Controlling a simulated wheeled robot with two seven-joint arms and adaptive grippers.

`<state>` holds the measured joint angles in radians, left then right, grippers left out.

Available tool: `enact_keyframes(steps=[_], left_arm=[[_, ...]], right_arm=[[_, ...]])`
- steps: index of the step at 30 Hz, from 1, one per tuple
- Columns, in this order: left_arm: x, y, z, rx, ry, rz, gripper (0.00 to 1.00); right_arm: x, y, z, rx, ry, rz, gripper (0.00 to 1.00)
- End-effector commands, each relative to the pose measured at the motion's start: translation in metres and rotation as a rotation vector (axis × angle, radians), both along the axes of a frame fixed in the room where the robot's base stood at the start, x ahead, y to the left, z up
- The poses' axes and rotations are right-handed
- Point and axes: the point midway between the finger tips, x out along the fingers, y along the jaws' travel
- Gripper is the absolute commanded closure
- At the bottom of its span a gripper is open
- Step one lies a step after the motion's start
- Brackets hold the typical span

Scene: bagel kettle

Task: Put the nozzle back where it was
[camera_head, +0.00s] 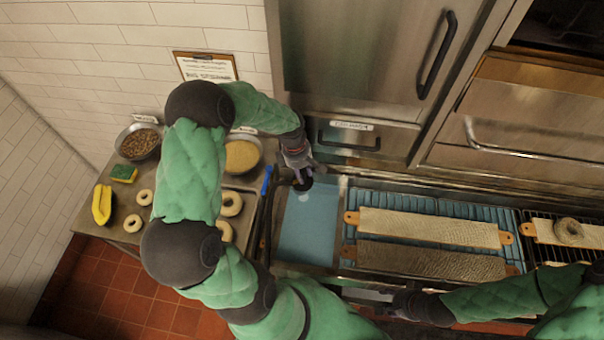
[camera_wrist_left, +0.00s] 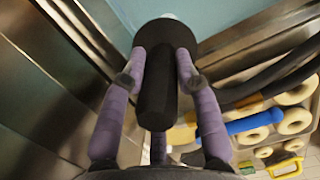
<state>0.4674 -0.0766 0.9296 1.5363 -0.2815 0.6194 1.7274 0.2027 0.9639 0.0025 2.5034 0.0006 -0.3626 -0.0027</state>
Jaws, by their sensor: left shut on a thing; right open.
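The nozzle (camera_wrist_left: 157,85) is black, with a round head and a narrower grip, in the middle of the left wrist view. My left gripper (camera_wrist_left: 160,75) is shut on it, with purple fingers on either side of the grip. In the head view the left gripper (camera_head: 301,178) hangs over the back left of the water basin (camera_head: 308,232), and the nozzle's dark round head (camera_head: 303,186) shows just below it. A black hose (camera_wrist_left: 275,82) runs to the right in the wrist view. My right gripper (camera_head: 385,293) is at the front edge of the counter, partly hidden and holding nothing visible.
A blue handle (camera_head: 266,181) lies left of the basin. Bagels (camera_head: 230,204), seed bowls (camera_head: 140,143) and a yellow object (camera_head: 102,205) are on the left counter. Long boards (camera_head: 430,228) lie right of the basin. A steel cabinet (camera_head: 350,60) stands behind.

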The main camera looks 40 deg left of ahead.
Motion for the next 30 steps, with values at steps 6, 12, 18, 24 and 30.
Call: enact_keyframes(steps=[6,12,18,24,30], left_arm=[[0.0001,0.0005,-0.0119,0.000,-0.002,0.002,1.00],[-0.0002,0.0002,-0.0138,-0.001,-0.001,0.001,1.00],[-0.0007,-0.0002,-0.0140,-0.001,0.000,0.001,0.45],[-0.0007,-0.0002,-0.0139,-0.001,0.000,0.001,0.45],[-0.0002,0.0016,-0.0077,0.001,-0.003,0.000,0.45]], right_arm=[[0.0002,-0.0001,0.0024,0.000,0.000,0.000,0.50],[0.0001,0.0000,0.0005,0.000,0.000,0.000,0.50],[0.0001,0.0000,0.0008,0.000,0.000,0.000,0.50],[0.0001,0.0000,0.0008,0.000,0.000,0.000,0.50],[0.0002,0.0000,0.0013,0.000,0.000,0.000,0.50]])
